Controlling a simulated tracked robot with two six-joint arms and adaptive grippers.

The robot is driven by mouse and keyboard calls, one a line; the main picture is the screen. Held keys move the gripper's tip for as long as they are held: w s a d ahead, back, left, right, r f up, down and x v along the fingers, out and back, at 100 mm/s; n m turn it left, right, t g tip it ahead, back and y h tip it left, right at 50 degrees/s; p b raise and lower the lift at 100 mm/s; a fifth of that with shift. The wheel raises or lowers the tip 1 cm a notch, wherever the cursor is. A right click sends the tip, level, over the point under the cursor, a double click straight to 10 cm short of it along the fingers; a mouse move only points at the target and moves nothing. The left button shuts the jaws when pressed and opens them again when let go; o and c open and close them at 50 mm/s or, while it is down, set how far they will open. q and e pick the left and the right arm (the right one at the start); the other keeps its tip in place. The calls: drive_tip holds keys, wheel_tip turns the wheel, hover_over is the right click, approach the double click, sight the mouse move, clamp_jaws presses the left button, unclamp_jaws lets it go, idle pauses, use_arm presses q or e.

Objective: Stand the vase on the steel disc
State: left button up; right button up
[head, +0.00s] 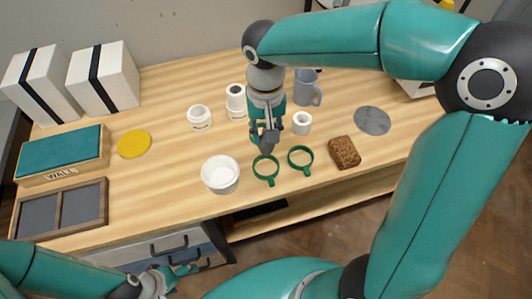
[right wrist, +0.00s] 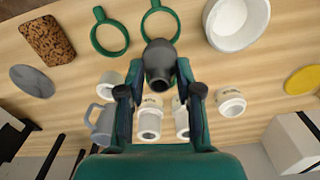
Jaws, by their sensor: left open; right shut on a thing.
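The dark grey vase (right wrist: 158,62) is held between the fingers of my right gripper (right wrist: 156,88) in the right wrist view. In the head view my right gripper (head: 265,128) is above the middle of the table, and the vase (head: 266,146) shows small below its fingers. The steel disc (head: 373,120) lies flat and bare on the table, to the right of the vase and apart from it. The disc also shows at the left of the right wrist view (right wrist: 32,80). My left gripper (head: 182,269) is open and empty, low in front of the table.
Two green rings with handles (head: 300,158), a white bowl (head: 220,186) and a brown speckled block (head: 345,152) lie near the front edge. White pots (head: 302,123) and a grey-blue mug (head: 307,88) stand around my right gripper. A yellow disc (head: 134,144) lies left.

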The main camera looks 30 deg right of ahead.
wheel_tip(320, 180, down, 9)
drive_tip(key=shift+f, duration=0.15)
drive_tip(key=o, duration=1)
